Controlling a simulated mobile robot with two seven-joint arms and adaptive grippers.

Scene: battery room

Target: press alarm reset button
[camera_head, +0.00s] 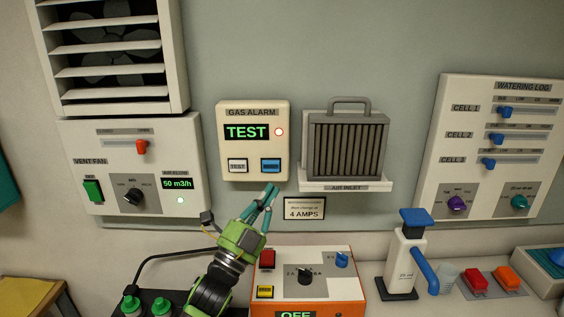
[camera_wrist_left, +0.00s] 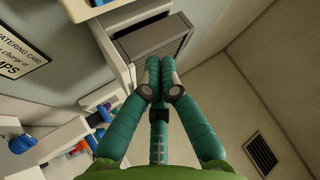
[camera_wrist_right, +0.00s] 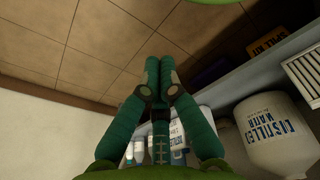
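The gas alarm box (camera_head: 225,143) hangs on the wall in the head view. Its display (camera_head: 246,132) reads TEST in green, and a red light (camera_head: 279,132) glows beside it. Below are a white TEST button (camera_head: 237,166) and a blue button (camera_head: 270,166), whose label is too small to read surely. My left gripper (camera_head: 270,191) points up just below the blue button, apparently apart from it. Its fingers are together and empty in the left wrist view (camera_wrist_left: 159,62). My right gripper (camera_wrist_right: 158,64) is shut and empty, outside the head view.
The grey air inlet (camera_head: 346,146) juts out to the right of the alarm. The vent fan panel (camera_head: 133,168) is to the left. An orange-cased charger (camera_head: 333,290) stands below my left gripper, with a white pump bottle (camera_head: 403,263) to its right.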

